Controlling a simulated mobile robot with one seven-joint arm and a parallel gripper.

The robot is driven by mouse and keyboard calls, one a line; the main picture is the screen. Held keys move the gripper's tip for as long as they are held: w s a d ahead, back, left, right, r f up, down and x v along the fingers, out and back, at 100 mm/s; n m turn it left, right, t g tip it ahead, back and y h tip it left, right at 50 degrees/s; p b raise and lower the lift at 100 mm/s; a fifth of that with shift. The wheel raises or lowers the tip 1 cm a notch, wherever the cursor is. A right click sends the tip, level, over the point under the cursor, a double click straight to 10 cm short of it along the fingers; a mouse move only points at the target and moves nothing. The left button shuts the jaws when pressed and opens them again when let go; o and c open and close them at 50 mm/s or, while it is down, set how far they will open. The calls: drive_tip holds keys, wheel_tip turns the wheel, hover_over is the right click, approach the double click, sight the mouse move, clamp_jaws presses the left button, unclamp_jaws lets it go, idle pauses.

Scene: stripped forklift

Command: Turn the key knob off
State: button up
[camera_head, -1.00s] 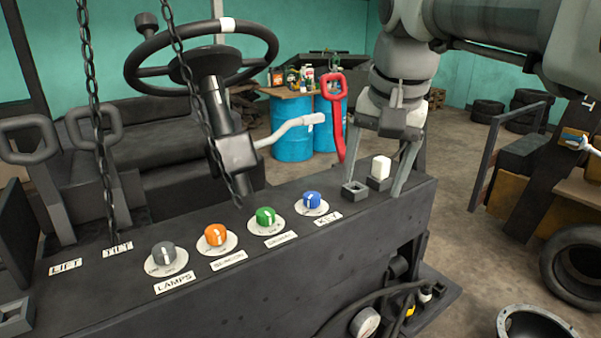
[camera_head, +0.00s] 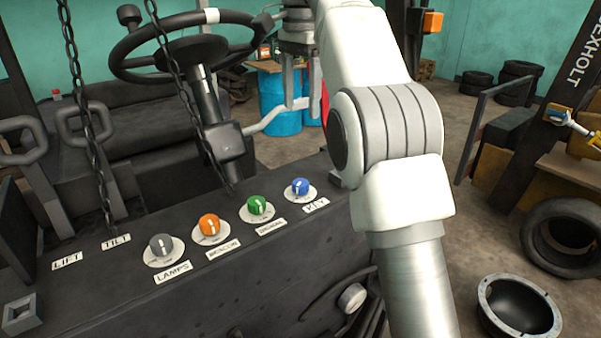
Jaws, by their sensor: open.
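The blue key knob (camera_head: 300,187) sits on a white round plate at the right end of a row of knobs on the dark panel (camera_head: 110,285). Its white pointer line stands roughly upright in the picture, and the KEY label lies just in front of it. My gripper (camera_head: 302,106) is open and empty, fingers pointing down. It appears above and beyond the key knob, apart from it. My white arm hides the right part of the panel.
Green (camera_head: 260,206), orange (camera_head: 210,225) and grey (camera_head: 160,246) knobs stand left of the key knob. The steering wheel (camera_head: 140,70), a light grey lever (camera_head: 275,115) and hanging chains (camera_head: 90,120) rise around the panel. A red handle (camera_head: 325,100) is partly hidden behind my arm.

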sight(301, 182)
wheel_tip(301, 182, down, 17)
drive_tip(key=b, duration=0.6)
drive_tip(key=shift+f+b, duration=0.2)
drive_tip(key=shift+b, duration=0.15)
drive_tip(key=shift+c, duration=0.2)
clamp_jaws()
